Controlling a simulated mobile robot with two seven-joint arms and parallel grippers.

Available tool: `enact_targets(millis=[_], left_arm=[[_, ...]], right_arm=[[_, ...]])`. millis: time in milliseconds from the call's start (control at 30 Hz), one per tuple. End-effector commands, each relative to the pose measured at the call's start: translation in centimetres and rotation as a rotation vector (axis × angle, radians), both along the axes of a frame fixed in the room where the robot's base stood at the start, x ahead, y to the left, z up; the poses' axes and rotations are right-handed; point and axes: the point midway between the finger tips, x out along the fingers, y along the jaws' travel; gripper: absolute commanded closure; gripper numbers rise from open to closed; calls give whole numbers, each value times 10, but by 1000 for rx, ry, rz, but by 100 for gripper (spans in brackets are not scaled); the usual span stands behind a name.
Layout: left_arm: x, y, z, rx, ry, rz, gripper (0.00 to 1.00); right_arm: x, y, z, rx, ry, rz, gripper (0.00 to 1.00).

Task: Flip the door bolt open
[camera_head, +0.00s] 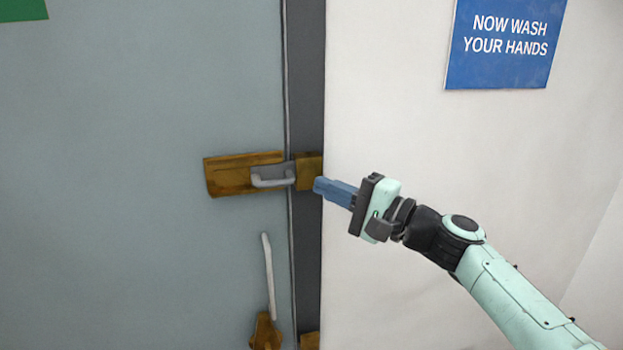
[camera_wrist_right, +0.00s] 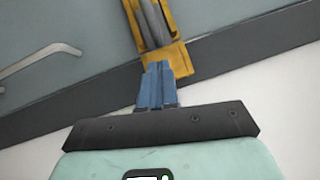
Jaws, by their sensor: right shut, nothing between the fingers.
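The door bolt (camera_head: 272,179) is a grey bar with a raised handle on a brass-brown plate (camera_head: 226,176) on the grey-blue door. It reaches across the door's edge to a brown catch (camera_head: 308,172) on the dark frame. My right gripper (camera_head: 320,185) is shut and empty, its blue fingers pointing left, with the tips just right of the catch. In the right wrist view the fingertips (camera_wrist_right: 158,68) appear at the near edge of the yellow-brown catch (camera_wrist_right: 170,62), with the grey bar (camera_wrist_right: 153,22) beyond. I cannot tell whether they touch. My left gripper is not in view.
A long pale door handle (camera_head: 269,275) with a brown base (camera_head: 266,332) stands below the bolt. The dark door frame (camera_head: 305,90) runs vertically beside a white wall (camera_head: 400,280). A blue hand-washing sign (camera_head: 505,45) hangs at the upper right. Space around my right forearm is clear.

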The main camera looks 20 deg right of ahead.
Motion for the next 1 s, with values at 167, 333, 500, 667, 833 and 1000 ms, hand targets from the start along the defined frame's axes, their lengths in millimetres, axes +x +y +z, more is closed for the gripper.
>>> enact_targets(millis=[167,333,500,667,833,1000], left_arm=[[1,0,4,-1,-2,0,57],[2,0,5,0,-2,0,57],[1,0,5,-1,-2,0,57],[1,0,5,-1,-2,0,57],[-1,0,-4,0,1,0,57],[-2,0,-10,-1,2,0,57]], right_arm=[[-2,25,6,1,-1,3,100],[-1,33,7,0,-1,0,100],[-1,34,7,0,-1,0,100],[-1,34,7,0,-2,1,100],[-3,60,5,1,-1,7,100],[-3,87,5,1,0,5,100]])
